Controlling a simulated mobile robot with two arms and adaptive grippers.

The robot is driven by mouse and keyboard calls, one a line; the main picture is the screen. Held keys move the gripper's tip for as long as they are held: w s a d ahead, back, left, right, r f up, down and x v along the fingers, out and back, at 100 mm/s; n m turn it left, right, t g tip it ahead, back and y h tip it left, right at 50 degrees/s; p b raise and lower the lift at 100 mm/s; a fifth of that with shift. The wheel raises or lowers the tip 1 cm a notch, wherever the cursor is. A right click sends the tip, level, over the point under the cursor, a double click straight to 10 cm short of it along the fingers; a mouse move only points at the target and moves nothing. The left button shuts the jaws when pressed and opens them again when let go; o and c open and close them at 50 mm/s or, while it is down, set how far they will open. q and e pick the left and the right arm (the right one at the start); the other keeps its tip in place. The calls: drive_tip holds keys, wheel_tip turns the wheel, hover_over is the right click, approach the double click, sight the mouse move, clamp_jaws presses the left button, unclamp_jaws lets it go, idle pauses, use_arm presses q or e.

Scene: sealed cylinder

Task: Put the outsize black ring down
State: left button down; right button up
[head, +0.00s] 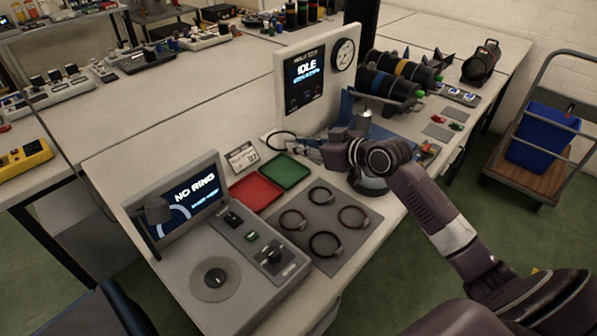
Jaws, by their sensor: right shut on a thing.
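My right gripper (304,148) reaches in from the right and is shut on a black ring (269,136), seen as a thin dark loop at its tip. The ring is above the back of the bench, behind the green tray (291,168) and near the foot of the white panel. The fingers hide part of it, and I cannot tell whether it touches anything. Several other rings, such as a black one (312,250) at the front, lie apart on a grey mat (303,204). My left gripper is not in view.
A red tray (256,192) lies beside the green one. A tester with a screen reading "NO RING" (195,190) stands left of the mat. A small card (242,157) stands behind the trays. The white panel (305,70) reads "IDLE". Black cylinders (385,82) lie behind my right arm.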

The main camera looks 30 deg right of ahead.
sight(300, 183)
wheel_tip(300, 183, down, 10)
drive_tip(key=shift+r, duration=0.1)
idle(0.4)
drive_tip(key=shift+f+b, duration=0.6)
drive_tip(key=shift+b, duration=0.25)
drive_tip(key=o, duration=0.9)
